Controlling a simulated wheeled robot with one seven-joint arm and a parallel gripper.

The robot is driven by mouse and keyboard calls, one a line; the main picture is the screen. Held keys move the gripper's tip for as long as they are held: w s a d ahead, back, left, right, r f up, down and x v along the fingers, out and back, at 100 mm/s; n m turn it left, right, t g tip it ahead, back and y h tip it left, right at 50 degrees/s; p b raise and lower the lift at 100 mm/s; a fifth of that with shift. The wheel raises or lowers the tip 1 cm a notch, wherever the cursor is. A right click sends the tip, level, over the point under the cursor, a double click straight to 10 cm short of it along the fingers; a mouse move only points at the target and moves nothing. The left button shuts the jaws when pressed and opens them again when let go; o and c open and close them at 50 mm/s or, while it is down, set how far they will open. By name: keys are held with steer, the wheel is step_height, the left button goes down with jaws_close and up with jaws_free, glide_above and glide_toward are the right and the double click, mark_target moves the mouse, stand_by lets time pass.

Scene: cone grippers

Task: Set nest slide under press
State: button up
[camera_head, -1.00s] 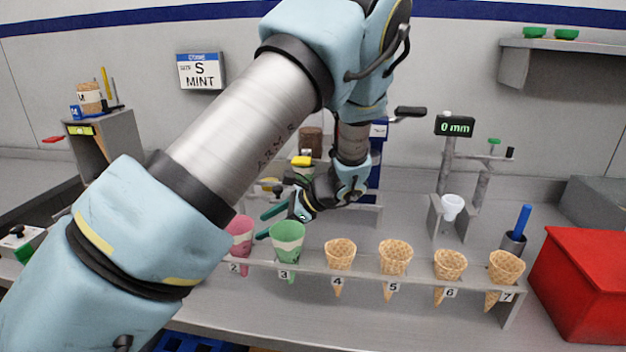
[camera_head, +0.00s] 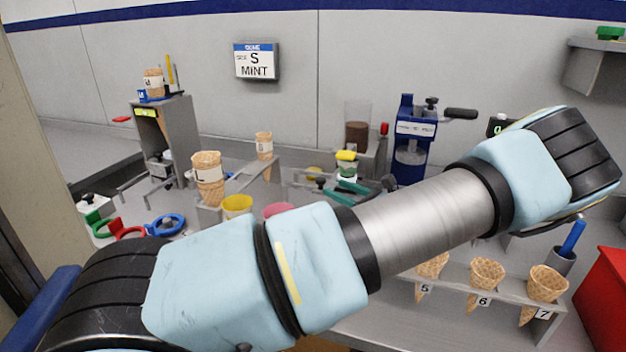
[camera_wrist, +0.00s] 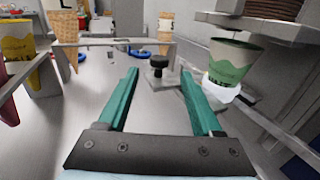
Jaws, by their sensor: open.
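My gripper (camera_wrist: 159,74) is open and empty in the wrist view, its two teal fingers reaching forward on either side of a black knob (camera_wrist: 158,62). The knob stands on a small grey plate, which looks like the nest slide's handle end, just beyond the fingertips. A green-and-white cup (camera_wrist: 232,62) sits upright in a white ring (camera_wrist: 222,91) right of the fingers. In the head view, the teal fingers show beside the cup (camera_head: 347,172), with my forearm hiding the wrist. The blue press (camera_head: 405,130) with its black lever stands at the back right of them.
A rack with wafer cones (camera_head: 487,270) runs along the front right. A brown-filled hopper (camera_head: 358,135) stands behind the cup. A grey overhanging part (camera_wrist: 262,28) is close above the cup. Cones and a rail (camera_wrist: 115,42) lie ahead of the fingers. A red box (camera_head: 606,290) is at right.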

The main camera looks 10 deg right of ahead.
steer(key=b+x, duration=0.1)
steer(key=x, duration=0.9)
steer(key=shift+c, duration=0.4)
jaws_close()
steer(key=shift+s, duration=0.1)
stand_by(0.7)
